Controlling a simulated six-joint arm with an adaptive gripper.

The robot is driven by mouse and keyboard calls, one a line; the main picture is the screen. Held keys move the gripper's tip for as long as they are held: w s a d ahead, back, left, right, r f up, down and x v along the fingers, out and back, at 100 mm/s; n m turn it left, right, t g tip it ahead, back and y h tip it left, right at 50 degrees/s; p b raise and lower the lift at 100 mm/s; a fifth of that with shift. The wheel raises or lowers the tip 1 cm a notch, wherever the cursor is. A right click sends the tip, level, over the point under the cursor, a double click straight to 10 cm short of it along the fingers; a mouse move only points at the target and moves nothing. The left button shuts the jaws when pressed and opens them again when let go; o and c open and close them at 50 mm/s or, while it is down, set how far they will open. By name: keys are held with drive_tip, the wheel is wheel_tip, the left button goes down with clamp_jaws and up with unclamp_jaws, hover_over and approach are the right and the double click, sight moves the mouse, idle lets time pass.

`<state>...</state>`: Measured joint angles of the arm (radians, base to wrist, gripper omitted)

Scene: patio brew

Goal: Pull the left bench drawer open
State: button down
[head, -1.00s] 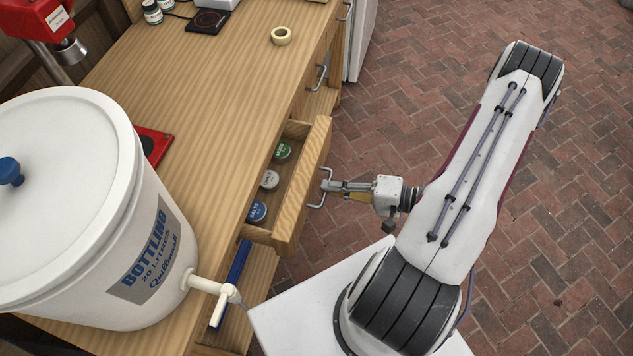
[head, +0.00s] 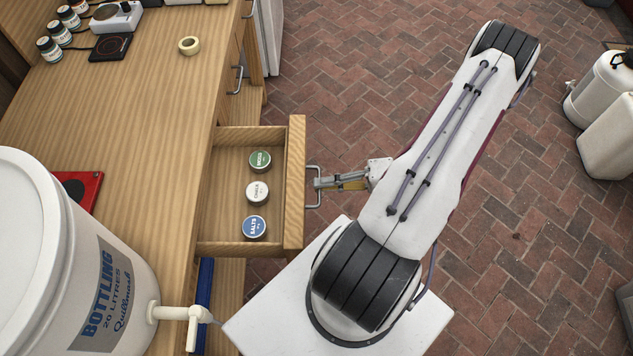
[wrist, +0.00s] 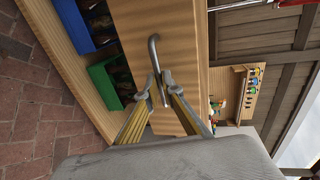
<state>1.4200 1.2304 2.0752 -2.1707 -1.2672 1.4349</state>
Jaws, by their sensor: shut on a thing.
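The left bench drawer (head: 294,185) stands well out from the wooden bench in the head view, its inside showing. In it lie a green-lidded tin (head: 260,160), a white-lidded tin (head: 257,191) and a blue-lidded tin (head: 255,226) in a row. My gripper (head: 318,184) is shut on the metal bar handle (head: 311,200) at the drawer's front. In the wrist view my two fingertips (wrist: 160,88) close around the handle (wrist: 152,48), against the wooden drawer front (wrist: 185,65).
A white bottling bucket (head: 60,260) with a tap (head: 185,313) stands on the bench (head: 140,120) at the left. A second handle (head: 237,80) is on the bench front further back. Blue (wrist: 75,25) and green (wrist: 105,85) crates show below the drawer.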

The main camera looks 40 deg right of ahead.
idle(0.3)
drive_tip(key=c, duration=2.2)
unclamp_jaws()
drive_tip(key=shift+s+d, duration=0.1)
drive_tip(key=shift+d, duration=0.05)
drive_tip(key=shift+v, duration=5.95)
